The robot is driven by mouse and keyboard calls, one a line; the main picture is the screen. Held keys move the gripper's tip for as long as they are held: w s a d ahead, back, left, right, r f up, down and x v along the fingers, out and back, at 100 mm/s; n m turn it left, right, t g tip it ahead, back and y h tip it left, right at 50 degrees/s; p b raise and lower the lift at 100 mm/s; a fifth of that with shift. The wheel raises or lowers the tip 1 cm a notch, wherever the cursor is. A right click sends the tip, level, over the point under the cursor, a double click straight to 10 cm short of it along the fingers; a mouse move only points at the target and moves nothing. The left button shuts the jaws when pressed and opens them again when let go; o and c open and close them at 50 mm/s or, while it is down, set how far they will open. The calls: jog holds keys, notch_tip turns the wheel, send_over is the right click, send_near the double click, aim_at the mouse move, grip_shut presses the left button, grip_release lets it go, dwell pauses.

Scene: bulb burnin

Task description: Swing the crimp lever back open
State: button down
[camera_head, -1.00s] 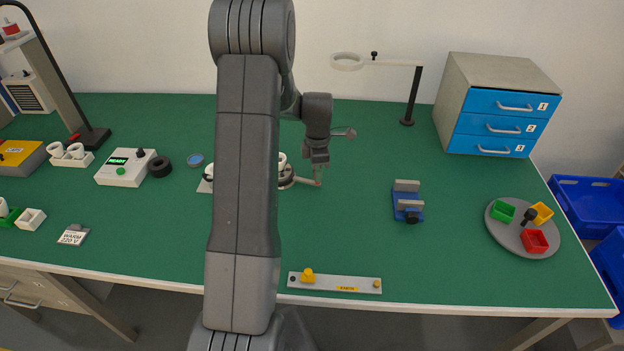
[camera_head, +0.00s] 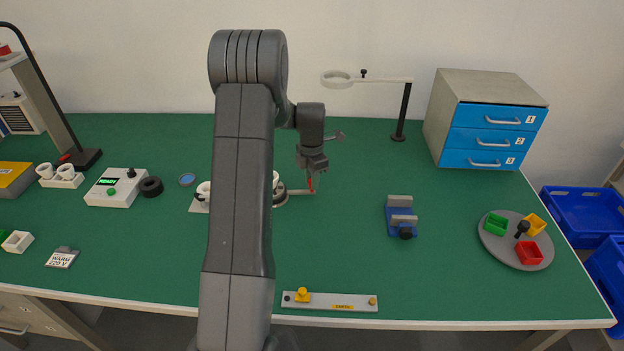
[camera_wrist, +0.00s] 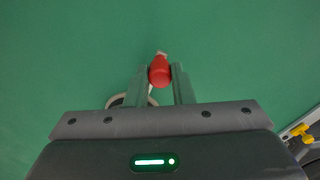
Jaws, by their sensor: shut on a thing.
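The crimp lever is a light bar (camera_head: 301,191) reaching right from a round base (camera_head: 279,196). A red handle (camera_head: 311,183) stands at its outer end. My gripper (camera_head: 311,181) points down over that end and is shut on the red handle. In the wrist view, the red handle (camera_wrist: 159,70) sits between the two fingers of my gripper (camera_wrist: 162,82). Part of the round base (camera_wrist: 117,100) shows behind the left finger. My arm hides some of the fixture around the base in the head view.
A blue vise (camera_head: 401,217) stands right of the lever, with clear green bench (camera_head: 350,245) between. A magnifier lamp (camera_head: 404,110) is behind. A grey strip (camera_head: 335,303) lies near the front edge. A round tray (camera_head: 492,250) is at right.

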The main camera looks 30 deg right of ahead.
jog(key=shift+w+r, duration=0.1)
jog(key=c, duration=1.3)
grip_release()
jog(key=shift+o, duration=0.2)
notch_tip(320, 180, up, 14)
jog(key=b, duration=0.1)
jog(key=shift+f, duration=0.25)
notch_tip(320, 180, down, 14)
jog(key=shift+r+p, duration=0.2)
jog(key=shift+p, duration=0.3)
